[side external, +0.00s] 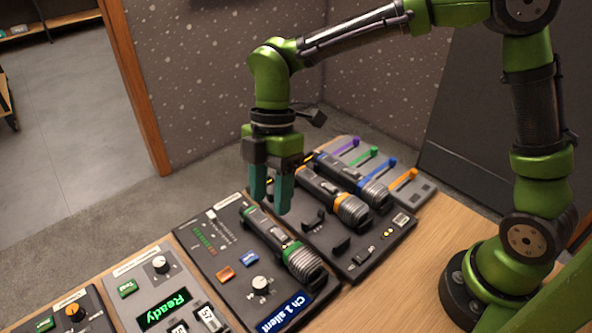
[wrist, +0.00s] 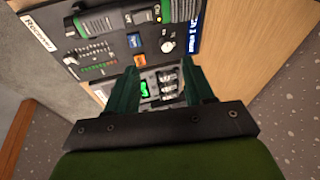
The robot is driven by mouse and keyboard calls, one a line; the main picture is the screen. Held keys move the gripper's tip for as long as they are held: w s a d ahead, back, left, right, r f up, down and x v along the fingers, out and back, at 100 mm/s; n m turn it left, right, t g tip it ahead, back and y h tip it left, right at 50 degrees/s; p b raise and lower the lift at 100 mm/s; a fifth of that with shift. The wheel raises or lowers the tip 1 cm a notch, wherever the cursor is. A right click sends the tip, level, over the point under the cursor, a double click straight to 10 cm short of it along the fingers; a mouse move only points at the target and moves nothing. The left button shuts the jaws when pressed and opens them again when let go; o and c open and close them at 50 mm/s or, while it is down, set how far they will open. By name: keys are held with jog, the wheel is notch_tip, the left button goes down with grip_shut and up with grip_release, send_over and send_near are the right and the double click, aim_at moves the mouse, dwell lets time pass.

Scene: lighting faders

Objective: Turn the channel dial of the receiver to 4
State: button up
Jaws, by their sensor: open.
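The receiver (side external: 210,262) is a dark panel on the table with a blue display (side external: 284,313) reading "Ch 1 silent". Its channel dial (side external: 260,284) is a small white knob beside that display; which mark it points at is too small to read. In the wrist view the receiver (wrist: 97,50) lies at the top, with the dial (wrist: 167,46) just beyond the fingertips. My gripper (side external: 270,204) points down with green fingers, open and empty, in the air above the receiver's far part. The open fingers (wrist: 160,78) also show in the wrist view, apart from the dial.
A microphone with a green band (side external: 278,243) lies on the receiver beside the dial. An orange button (side external: 225,273) and a blue button (side external: 250,258) sit near the dial. A panel with a "Ready" display (side external: 163,309) is at left; more microphones (side external: 333,195) and faders (side external: 376,160) are behind.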

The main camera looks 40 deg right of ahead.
notch_tip(320, 180, up, 2)
jog(key=a+n, duration=0.2)
jog(key=n, duration=0.5)
jog(key=n+g, duration=0.1)
send_near(259, 282)
jog(key=x, duration=0.8)
jog(key=shift+s+f, duration=0.1)
jog(key=shift+f, duration=0.15)
grip_shut()
jog(key=shift+y, duration=0.3)
